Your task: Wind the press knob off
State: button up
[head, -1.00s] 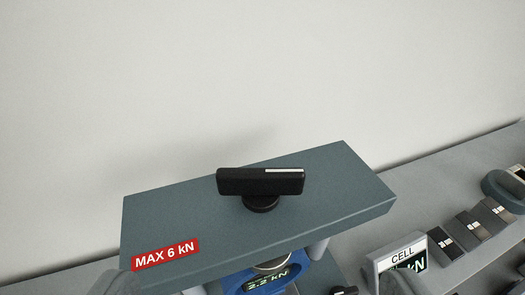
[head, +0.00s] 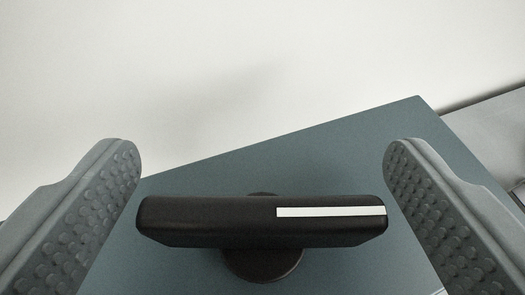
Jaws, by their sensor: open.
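The press knob (head: 262,222) is a black bar handle on a round black hub, with a white stripe on the right half of its upper face. It stands on top of the blue-grey press crosshead (head: 350,135) and lies across the picture from left to right. My gripper (head: 262,165) is open, with one studded grey finger to the left of the knob and one to the right. The knob's bar lies between the fingers, with a small gap showing at each end. The rest of the press below the crosshead is out of view.
A pale wall (head: 220,70) rises behind the crosshead. A grey bench top (head: 490,130) shows at the right edge, beyond the crosshead's corner. The space above the knob is clear.

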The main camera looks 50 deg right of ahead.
jog(key=c, duration=1)
jog(key=shift+n+t+y, duration=0.5)
jog(key=shift+n+t, duration=0.1)
jog(key=shift+n, duration=0.1)
jog(key=shift+n+t+y, duration=1.1)
jog(key=shift+n+y, duration=0.8)
jog(key=shift+y, duration=0.1)
jog(key=shift+n+t+y, duration=0.3)
jog(key=shift+n+y, duration=2.4)
jog(key=shift+y, duration=0.4)
